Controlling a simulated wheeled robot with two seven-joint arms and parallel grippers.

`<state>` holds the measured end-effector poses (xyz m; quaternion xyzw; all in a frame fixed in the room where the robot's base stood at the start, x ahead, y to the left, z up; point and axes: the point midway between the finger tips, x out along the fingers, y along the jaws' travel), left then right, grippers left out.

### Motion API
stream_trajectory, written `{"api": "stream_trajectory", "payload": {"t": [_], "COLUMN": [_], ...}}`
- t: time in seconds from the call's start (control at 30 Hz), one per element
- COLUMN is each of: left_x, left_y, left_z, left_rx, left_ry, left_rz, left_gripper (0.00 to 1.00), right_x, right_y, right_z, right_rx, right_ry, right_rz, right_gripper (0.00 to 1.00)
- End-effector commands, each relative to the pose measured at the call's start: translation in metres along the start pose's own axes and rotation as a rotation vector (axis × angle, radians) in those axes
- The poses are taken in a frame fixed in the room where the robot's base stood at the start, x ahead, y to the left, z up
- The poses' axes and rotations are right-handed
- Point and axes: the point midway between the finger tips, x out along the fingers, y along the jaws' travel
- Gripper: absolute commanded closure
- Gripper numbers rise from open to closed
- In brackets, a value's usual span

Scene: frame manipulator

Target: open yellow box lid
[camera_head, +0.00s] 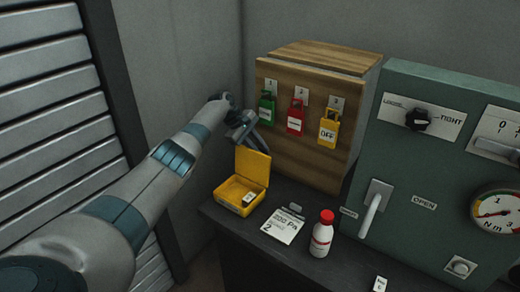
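The small yellow box (230,207) stands at the left end of the dark table. Its yellow lid (253,166) is raised and stands roughly upright at the back of the box. A small pale item (248,198) shows inside. My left gripper (259,144) is just above and behind the raised lid, and its fingertips are partly hidden. I cannot tell whether it touches the lid or how far its fingers are apart. My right gripper is not in view.
A wooden cabinet (345,165) with green, red and yellow hanging tags stands behind. A labelled card (281,228) and a white bottle with a red cap (321,238) are right of the box. A green panel (410,160) with knob, lever and gauge fills the right.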

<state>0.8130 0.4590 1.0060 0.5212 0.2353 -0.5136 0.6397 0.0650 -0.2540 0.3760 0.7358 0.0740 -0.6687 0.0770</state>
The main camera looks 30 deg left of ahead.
Motion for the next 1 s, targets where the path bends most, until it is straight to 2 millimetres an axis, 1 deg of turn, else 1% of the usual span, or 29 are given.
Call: {"api": "stream_trajectory", "payload": {"t": [0.03, 0.23, 0.37, 0.47, 0.57, 0.67, 1.0], "left_x": [0.006, 0.006, 0.003, -0.005, -0.016, -0.033, -0.103], "left_y": [-0.003, -0.004, -0.005, -0.005, -0.004, -0.004, -0.003], "left_z": [0.002, 0.001, 0.000, 0.000, -0.001, -0.002, -0.001], "left_rx": [0.000, 0.000, -0.001, -0.001, 0.001, 0.002, 0.002], "left_ry": [-0.003, -0.003, -0.003, -0.002, -0.001, 0.001, 0.003], "left_rz": [-0.005, -0.007, -0.008, -0.007, -0.006, -0.001, 0.006], "left_gripper": [0.82, 0.82, 0.82, 0.82, 0.82, 0.82, 0.82], "right_x": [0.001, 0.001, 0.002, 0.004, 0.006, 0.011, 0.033], "right_y": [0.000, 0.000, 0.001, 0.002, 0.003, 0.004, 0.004], "right_z": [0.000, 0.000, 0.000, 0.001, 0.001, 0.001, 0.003], "right_rx": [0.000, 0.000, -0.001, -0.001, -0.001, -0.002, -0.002], "right_ry": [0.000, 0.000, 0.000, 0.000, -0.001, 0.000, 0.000], "right_rz": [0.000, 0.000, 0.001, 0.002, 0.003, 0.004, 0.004], "right_gripper": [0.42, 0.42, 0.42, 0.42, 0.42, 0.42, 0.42]}}
